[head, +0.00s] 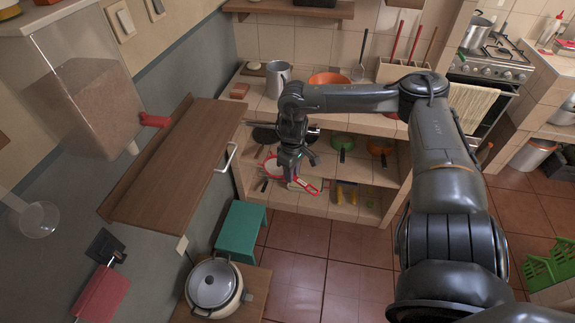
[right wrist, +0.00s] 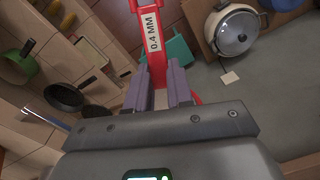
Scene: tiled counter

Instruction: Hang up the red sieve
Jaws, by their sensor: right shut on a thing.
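The red sieve (head: 306,187) is in front of the lower shelves in the head view, with a red-rimmed round part (head: 272,166) to the left of its handle. My right gripper (head: 290,177) is shut on its red handle and holds it in the air. In the right wrist view the handle (right wrist: 152,38) runs up between the fingers (right wrist: 160,88) and bears a label "0.4 MM". My left gripper is not in view.
A wooden cabinet (head: 170,165) juts from the left wall. A pale round utensil (head: 38,218) and a red item (head: 103,292) below a black wall plate (head: 105,246) are at far left. A lidded pot (head: 214,286) and green stool (head: 241,231) stand below.

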